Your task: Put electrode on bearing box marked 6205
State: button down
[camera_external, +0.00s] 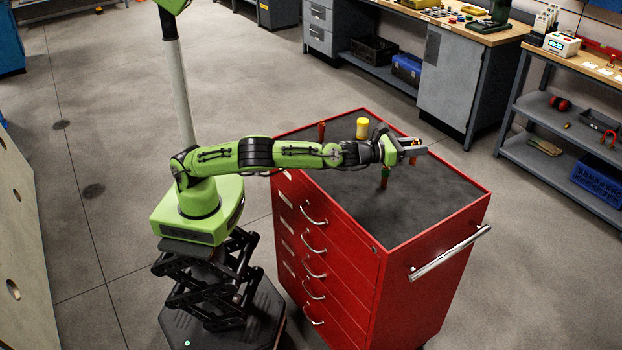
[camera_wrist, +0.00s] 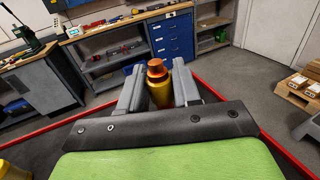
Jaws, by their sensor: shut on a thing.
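My gripper (camera_wrist: 158,90) is shut on a copper-topped yellow cylinder (camera_wrist: 158,94), which may be the electrode. It stands upright between the two grey fingers. In the external view my gripper (camera_external: 411,148) is above the right side of the red tool cart's dark top, and the fingers partly hide the held piece. Small cardboard boxes (camera_wrist: 299,83) with pale labels sit on a pallet at the right of the wrist view, well away from my gripper. I cannot read a 6205 mark on any box.
The red cart (camera_external: 435,225) has a raised rim. On its top stand a yellow cylinder (camera_external: 362,128), a red-handled item (camera_external: 321,131) and a green-and-orange item (camera_external: 385,177) close to my wrist. The cart's near right top is clear. Workbenches (camera_external: 466,30) line the back.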

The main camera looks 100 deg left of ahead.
jog(key=s+a+r+n+g+y+p, duration=0.1)
jog(key=s+a+n+y, duration=0.15)
jog(key=a, duration=0.55)
jog(key=s+a+r+n+g+y+p, duration=0.1)
jog(key=s+a+r+g+y, duration=0.15)
jog(key=a, duration=0.65)
jog(key=shift+t, duration=0.25)
jog(key=f+b, duration=0.1)
jog(key=f, duration=0.2)
jog(key=f+b, duration=0.1)
jog(key=f, duration=0.3)
jog(key=s+f+b, duration=0.1)
jog(key=f, duration=0.3)
jog(key=shift+f, duration=0.1)
jog(key=shift+f, duration=0.1)
jog(key=c, duration=0.8)
grip_release()
